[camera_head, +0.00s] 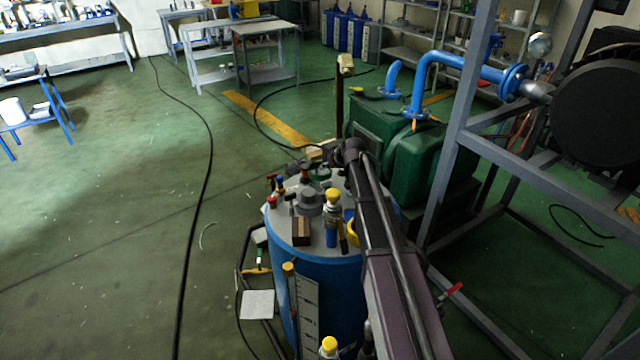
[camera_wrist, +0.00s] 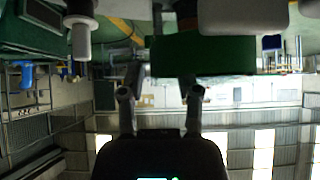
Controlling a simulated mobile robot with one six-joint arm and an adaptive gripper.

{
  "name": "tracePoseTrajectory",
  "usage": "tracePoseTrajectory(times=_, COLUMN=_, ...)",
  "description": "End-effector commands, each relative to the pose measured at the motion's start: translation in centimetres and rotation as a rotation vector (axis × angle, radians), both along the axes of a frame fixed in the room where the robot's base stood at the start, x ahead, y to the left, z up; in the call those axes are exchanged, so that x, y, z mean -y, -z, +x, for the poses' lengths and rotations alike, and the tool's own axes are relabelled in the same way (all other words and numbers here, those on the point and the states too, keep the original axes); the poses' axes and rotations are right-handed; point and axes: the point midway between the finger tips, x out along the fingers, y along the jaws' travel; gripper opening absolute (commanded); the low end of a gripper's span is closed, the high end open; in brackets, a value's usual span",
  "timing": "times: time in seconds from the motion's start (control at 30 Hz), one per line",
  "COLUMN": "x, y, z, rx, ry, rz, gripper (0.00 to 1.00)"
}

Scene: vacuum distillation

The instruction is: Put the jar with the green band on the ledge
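I cannot make out for certain a jar with a green band. In the wrist view a dark green block-like shape (camera_wrist: 200,55) lies just beyond my fingertips, with a pale rounded shape (camera_wrist: 245,16) beside it; what they are is unclear. My gripper (camera_wrist: 160,78) has its two fingers apart, with background showing between them. In the head view my gripper (camera_head: 318,155) is over the far edge of the blue tank (camera_head: 322,275); its fingertips are small and partly hidden. A jar with a blue band and yellow lid (camera_head: 332,230) stands on the tank top. Which surface is the ledge is unclear.
A brown box (camera_head: 301,231), grey fittings (camera_head: 309,202) and a yellow ring (camera_head: 353,228) crowd the tank top. A green pump (camera_head: 425,160) with blue pipes stands behind. A grey metal frame (camera_head: 452,160) is at right. Open floor lies left, crossed by a black hose (camera_head: 211,140).

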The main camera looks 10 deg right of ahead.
Motion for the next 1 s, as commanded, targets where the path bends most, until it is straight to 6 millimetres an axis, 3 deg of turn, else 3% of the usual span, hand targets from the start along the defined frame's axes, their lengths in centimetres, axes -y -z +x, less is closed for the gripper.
tracePoseTrajectory(times=0.03, x=0.0, y=0.0, z=0.0, rx=0.0, ry=0.0, rz=0.0, gripper=0.26)
tracePoseTrajectory(times=0.1, x=0.0, y=0.0, z=0.0, rx=0.0, ry=0.0, rz=0.0, gripper=0.05)
tracePoseTrajectory(times=0.13, x=0.0, y=0.0, z=0.0, rx=0.0, ry=0.0, rz=0.0, gripper=0.0)
tracePoseTrajectory(times=0.67, x=0.0, y=-0.1, z=0.0, rx=0.0, ry=0.0, rz=0.0, gripper=0.0)
tracePoseTrajectory(times=1.0, x=0.0, y=-1.7, z=0.0, rx=0.0, ry=0.0, rz=0.0, gripper=0.0)
